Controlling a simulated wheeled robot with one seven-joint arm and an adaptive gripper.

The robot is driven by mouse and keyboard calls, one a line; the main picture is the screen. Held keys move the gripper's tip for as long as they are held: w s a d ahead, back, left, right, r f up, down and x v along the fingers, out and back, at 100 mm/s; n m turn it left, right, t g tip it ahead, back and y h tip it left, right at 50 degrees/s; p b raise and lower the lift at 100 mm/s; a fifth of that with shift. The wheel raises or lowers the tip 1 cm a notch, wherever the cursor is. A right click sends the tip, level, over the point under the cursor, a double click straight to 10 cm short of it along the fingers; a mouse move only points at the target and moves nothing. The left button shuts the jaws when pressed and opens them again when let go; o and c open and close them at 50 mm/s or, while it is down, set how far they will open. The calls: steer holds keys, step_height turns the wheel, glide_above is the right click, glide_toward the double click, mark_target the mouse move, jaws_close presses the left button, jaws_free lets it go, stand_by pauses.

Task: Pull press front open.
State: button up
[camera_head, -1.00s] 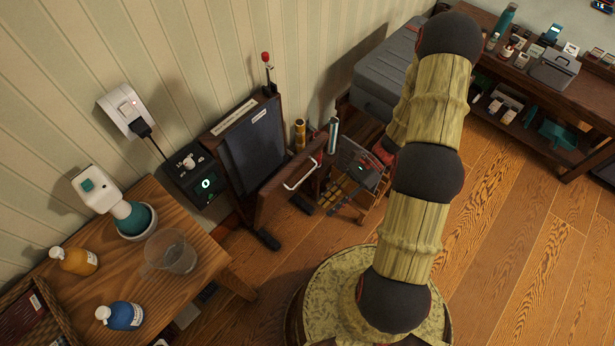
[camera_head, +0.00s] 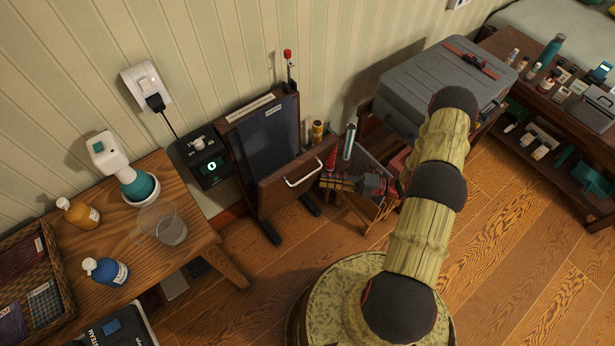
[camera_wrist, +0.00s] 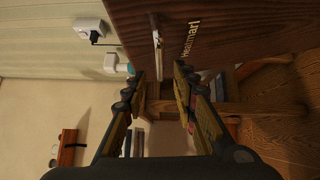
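The press is a dark upright stand against the wall, with a dark padded back (camera_head: 268,135). Its brown wooden front (camera_head: 275,192) stands angled out from the pad at the top. A pale bar handle (camera_head: 302,173) is on the front's outer face; it also shows in the wrist view (camera_wrist: 157,45). My gripper (camera_head: 326,181) is just right of the handle. In the wrist view my gripper (camera_wrist: 157,72) has its fingers spread, with the handle lined up between and just beyond the fingertips. Whether they touch it cannot be told.
A wooden table (camera_head: 190,205) with bottles and a clear jug (camera_head: 165,225) stands left. A control box (camera_head: 205,160) hangs left of the press. A grey suitcase (camera_head: 425,85) lies beyond. Floor in front is partly clear.

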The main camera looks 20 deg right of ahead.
mark_target(307, 176)
steer(key=shift+b+x, duration=0.85)
steer(key=shift+x, duration=3)
steer(key=shift+c, duration=1.2)
steer(key=c, duration=0.4)
jaws_close()
